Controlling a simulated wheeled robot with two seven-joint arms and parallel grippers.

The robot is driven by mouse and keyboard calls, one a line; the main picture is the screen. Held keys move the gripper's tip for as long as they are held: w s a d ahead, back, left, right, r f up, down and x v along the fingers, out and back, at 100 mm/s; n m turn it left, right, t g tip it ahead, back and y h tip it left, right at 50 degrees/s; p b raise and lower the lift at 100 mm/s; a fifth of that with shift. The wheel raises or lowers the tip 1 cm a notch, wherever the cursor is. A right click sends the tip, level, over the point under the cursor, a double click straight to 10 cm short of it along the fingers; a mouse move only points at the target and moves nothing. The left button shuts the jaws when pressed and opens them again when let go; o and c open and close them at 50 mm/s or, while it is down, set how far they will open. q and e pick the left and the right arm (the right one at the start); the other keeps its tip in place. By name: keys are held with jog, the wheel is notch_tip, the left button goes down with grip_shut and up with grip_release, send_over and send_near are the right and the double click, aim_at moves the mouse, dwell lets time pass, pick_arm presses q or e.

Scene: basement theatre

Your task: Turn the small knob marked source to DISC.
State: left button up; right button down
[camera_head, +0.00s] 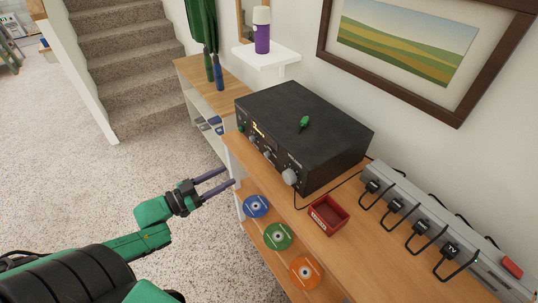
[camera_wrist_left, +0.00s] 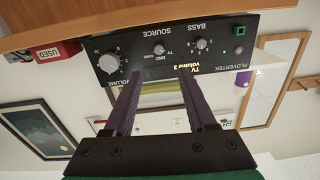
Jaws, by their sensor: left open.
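A black amplifier (camera_head: 325,138) stands on a wooden shelf top, its front panel facing my left arm. The small grey source knob (camera_wrist_left: 160,50) shows upside down in the left wrist view, between the large volume knob (camera_wrist_left: 109,64) and the small bass knob (camera_wrist_left: 201,44). TV, DISC and GAME are printed around it; its pointer is too small to read. The yellow display (camera_wrist_left: 188,67) reads TV and Volume 3. My left gripper (camera_head: 231,177) is open and empty, its two purple fingers pointing at the panel, apart from it. My right gripper is out of view.
A red tray (camera_head: 328,227) sits right of the amplifier, near a grey power strip (camera_head: 440,225) with several plugs. Carpet left of the shelf is free.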

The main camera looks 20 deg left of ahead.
aim_at(266, 156)
pick_arm(q)
jog(key=b+x, duration=0.1)
jog(key=x, duration=1.1)
jog(key=shift+d+r+b, duration=0.1)
jog(key=shift+d+b, duration=0.1)
jog(key=shift+b, duration=0.2)
jog(key=shift+w+d, duration=0.3)
jog(key=shift+w, duration=0.15)
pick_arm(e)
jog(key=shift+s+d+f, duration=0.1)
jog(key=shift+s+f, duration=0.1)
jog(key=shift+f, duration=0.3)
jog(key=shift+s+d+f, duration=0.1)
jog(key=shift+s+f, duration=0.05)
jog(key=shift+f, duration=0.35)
pick_arm(q)
grip_shut()
